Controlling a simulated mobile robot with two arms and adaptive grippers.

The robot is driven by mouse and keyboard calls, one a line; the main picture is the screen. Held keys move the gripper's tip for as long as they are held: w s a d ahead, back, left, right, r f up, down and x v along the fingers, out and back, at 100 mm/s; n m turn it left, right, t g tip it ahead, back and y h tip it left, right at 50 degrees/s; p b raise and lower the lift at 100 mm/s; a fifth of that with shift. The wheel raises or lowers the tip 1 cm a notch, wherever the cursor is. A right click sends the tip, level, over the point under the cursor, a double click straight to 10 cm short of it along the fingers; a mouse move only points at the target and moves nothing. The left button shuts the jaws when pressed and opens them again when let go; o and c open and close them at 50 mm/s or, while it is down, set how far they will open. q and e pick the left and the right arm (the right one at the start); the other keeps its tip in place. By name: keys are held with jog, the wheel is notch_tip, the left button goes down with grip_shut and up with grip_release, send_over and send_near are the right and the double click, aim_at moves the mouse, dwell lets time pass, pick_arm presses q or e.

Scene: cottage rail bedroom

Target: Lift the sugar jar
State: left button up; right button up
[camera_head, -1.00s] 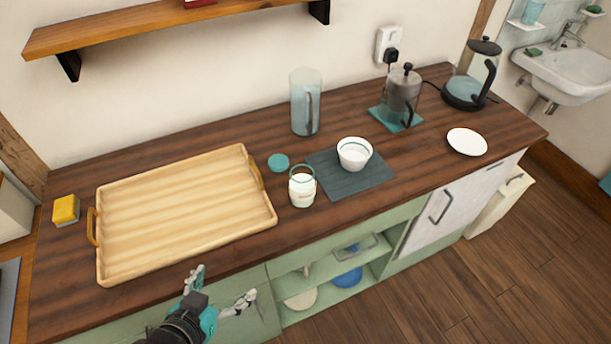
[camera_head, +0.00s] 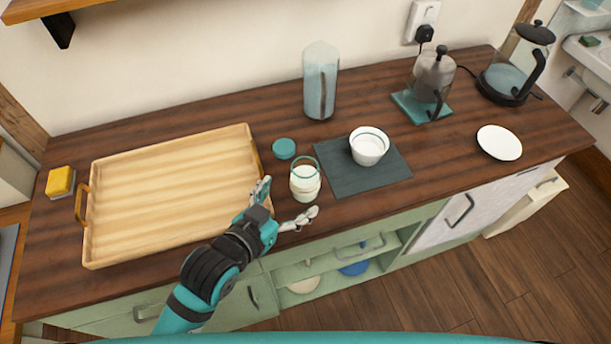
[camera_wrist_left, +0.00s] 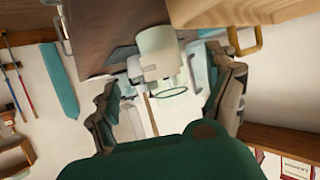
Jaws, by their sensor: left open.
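The sugar jar (camera_head: 305,185), a small glass jar with white contents, stands upright and open on the wooden counter, just left of the dark mat. Its likely lid, a teal disc (camera_head: 284,149), lies behind it. My left gripper (camera_head: 288,200) is open at the counter's front edge, close to the jar's near left side, with one finger on the tray side and one in front. In the left wrist view the jar (camera_wrist_left: 158,60) shows ahead, between the spread fingers (camera_wrist_left: 165,78). I cannot tell whether they touch it. My right gripper is out of view.
A wooden tray (camera_head: 170,190) lies left of the jar. A white bowl (camera_head: 368,148) sits on the dark mat (camera_head: 345,182) to the right. A tall glass pitcher (camera_head: 321,85) stands behind. A French press (camera_head: 432,80), kettle (camera_head: 515,65) and white plate (camera_head: 499,142) are farther right.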

aim_at(297, 190)
pick_arm(q)
jog(key=shift+x, duration=1.25)
jog(key=shift+w+d, duration=0.1)
jog(key=shift+w, duration=0.2)
jog(key=p+x, duration=0.1)
jog(key=x, duration=0.2)
jog(key=shift+w+d+f, duration=0.1)
jog(key=shift+w+d, duration=0.05)
jog(key=shift+w, duration=0.2)
jog(key=shift+w+d+f, duration=0.2)
jog(key=shift+w, duration=0.1)
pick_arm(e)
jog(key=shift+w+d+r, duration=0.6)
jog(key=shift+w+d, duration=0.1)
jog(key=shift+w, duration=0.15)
pick_arm(q)
jog(key=c, duration=1.4)
jog(key=shift+r, duration=0.1)
jog(key=shift+c, duration=1)
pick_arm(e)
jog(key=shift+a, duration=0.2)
pick_arm(q)
jog(key=shift+r, duration=0.15)
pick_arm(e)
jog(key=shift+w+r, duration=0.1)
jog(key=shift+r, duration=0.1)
